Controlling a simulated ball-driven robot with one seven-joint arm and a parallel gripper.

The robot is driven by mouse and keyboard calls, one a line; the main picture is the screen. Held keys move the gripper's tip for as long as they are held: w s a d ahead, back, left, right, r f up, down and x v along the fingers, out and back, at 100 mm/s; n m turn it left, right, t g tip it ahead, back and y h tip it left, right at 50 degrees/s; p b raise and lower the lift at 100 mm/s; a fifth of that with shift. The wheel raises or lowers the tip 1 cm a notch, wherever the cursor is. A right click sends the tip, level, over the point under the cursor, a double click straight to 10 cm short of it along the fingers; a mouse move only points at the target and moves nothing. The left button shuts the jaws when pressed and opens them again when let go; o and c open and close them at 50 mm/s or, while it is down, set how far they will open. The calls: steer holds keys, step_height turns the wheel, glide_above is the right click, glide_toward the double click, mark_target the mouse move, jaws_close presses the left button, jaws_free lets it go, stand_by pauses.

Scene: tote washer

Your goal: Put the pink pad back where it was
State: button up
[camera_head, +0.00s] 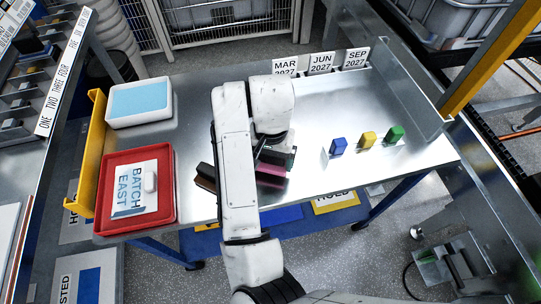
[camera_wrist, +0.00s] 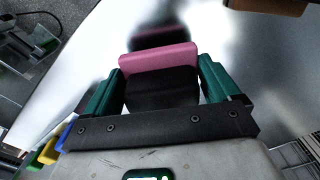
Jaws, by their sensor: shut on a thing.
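The pink pad (camera_wrist: 158,58) is a block with a pink face and dark material behind it. My gripper (camera_wrist: 160,66) is shut on it, with one teal finger at each side. In the head view the pink pad (camera_head: 279,159) shows just right of my forearm, low over the steel table (camera_head: 300,205). A dim pink reflection lies on the steel close beyond it. I cannot tell whether the pad touches the table. My gripper (camera_head: 272,150) is partly hidden there by my wrist. A brown pad (camera_head: 205,183) and a dark one stand left of my forearm, partly hidden.
Blue (camera_head: 338,146), yellow (camera_head: 368,138) and green (camera_head: 394,134) blocks stand to the right. A red tray (camera_head: 172,205) with a "BATCH EAST" sheet and a white tub (camera_head: 140,121) sit left. Date signs (camera_head: 321,63) line the back edge.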

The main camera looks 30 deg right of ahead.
steer(key=shift+f, duration=0.6)
steer(key=shift+f+b, duration=0.1)
steer(key=shift+b, duration=0.2)
steer(key=shift+f+b, duration=0.3)
steer(key=shift+f, duration=0.2)
steer(key=shift+f, duration=0.15)
steer(key=o, duration=1.2)
